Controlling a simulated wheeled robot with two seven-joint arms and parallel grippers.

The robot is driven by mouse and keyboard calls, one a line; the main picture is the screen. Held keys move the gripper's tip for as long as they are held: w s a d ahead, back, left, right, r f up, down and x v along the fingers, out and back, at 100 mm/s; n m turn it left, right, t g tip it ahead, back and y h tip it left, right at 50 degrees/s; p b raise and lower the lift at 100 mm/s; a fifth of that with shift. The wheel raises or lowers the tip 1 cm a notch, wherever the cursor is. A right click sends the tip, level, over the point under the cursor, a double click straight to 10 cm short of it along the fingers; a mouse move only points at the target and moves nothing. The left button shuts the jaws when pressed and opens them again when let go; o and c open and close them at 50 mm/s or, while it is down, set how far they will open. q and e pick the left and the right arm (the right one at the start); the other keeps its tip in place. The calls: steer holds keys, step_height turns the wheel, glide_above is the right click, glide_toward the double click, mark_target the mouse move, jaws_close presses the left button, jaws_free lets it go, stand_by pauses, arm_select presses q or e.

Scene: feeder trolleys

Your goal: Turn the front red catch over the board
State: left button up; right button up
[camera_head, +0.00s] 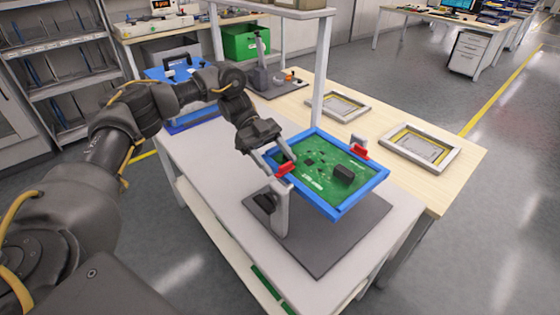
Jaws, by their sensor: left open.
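A green circuit board (325,167) lies in a blue frame (363,199), held above a dark grey mat (322,248) by a light grey stand (281,212). The front red catch (285,168) is on the near left edge of the frame. Another red catch (360,152) is on the far right edge. My left gripper (278,168) is open, with its fingers pointing down right at the front catch. One fingertip is close to the catch; I cannot tell whether they touch. My right gripper is not in view.
Two grey frames (420,147) with yellow inner edges lie on the wooden table to the right. A grey post (320,75) rises behind the board. A soldering or microscope-like stand (262,75) stands at the back. The grey mat's front is clear.

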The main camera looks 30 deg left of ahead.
arm_select(q)
steer(key=shift+w+d, duration=0.1)
steer(key=shift+w, duration=0.05)
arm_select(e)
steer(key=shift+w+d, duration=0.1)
arm_select(q)
steer(key=shift+b+v, duration=0.3)
steer(key=shift+v, duration=2.05)
steer(key=v, duration=0.6)
steer(key=shift+p, duration=0.35)
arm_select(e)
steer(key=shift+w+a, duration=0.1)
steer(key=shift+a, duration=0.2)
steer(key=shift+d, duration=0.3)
